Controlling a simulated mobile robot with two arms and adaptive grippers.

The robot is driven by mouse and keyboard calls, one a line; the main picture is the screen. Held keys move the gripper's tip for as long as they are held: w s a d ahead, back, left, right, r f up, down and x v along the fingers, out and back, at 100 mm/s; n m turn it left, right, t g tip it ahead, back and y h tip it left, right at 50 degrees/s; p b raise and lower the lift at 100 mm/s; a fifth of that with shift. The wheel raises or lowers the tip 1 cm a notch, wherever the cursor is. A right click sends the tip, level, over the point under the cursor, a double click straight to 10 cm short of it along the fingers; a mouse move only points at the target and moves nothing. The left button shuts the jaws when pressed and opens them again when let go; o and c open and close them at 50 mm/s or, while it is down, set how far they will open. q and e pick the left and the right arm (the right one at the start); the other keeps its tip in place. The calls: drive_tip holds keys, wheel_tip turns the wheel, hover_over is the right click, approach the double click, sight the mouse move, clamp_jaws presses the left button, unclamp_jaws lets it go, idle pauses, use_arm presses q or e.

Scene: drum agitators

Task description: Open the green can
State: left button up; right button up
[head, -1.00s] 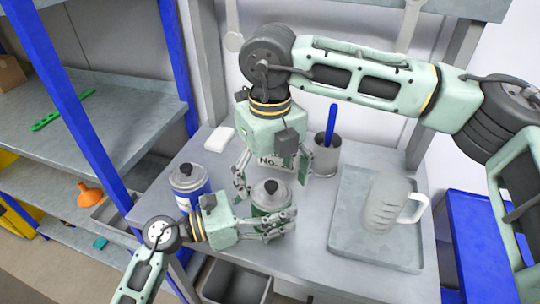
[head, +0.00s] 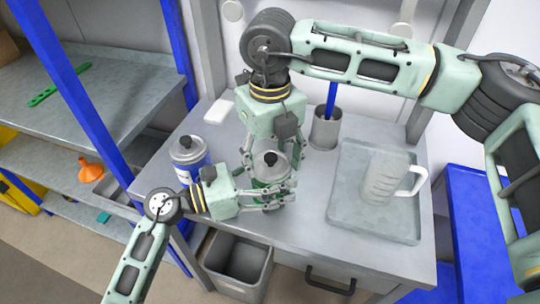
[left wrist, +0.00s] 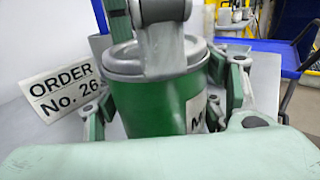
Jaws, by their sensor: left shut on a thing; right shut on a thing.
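The green can (head: 268,184) stands on the grey bench with a grey lid (head: 266,167) and a black knob on top. In the left wrist view the green can (left wrist: 150,105) fills the middle, its lid on top. My left gripper (head: 272,194) comes from the left, low on the can, shut on its body with fingers on both sides. My right gripper (head: 272,164) reaches down from above and is shut on the lid. One of its fingers lies against the lid's near side in the left wrist view. The right fingertips are partly hidden in the head view.
A blue and white can (head: 192,162) with a similar lid stands left of my left gripper. A tray (head: 345,225) with a clear jug (head: 385,178) is at right. A grey cup (head: 325,128) stands behind. A grey bin (head: 238,262) is below the bench front. An order card (left wrist: 60,92) stands beside the can.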

sight(270, 156)
drive_tip(key=c, duration=0.4)
drive_tip(key=shift+o, duration=0.2)
drive_tip(key=shift+r, duration=0.2)
drive_tip(key=shift+r, duration=0.95)
drive_tip(key=shift+r, duration=2)
use_arm(q)
drive_tip(key=o, duration=1.8)
drive_tip(key=shift+c, duration=0.2)
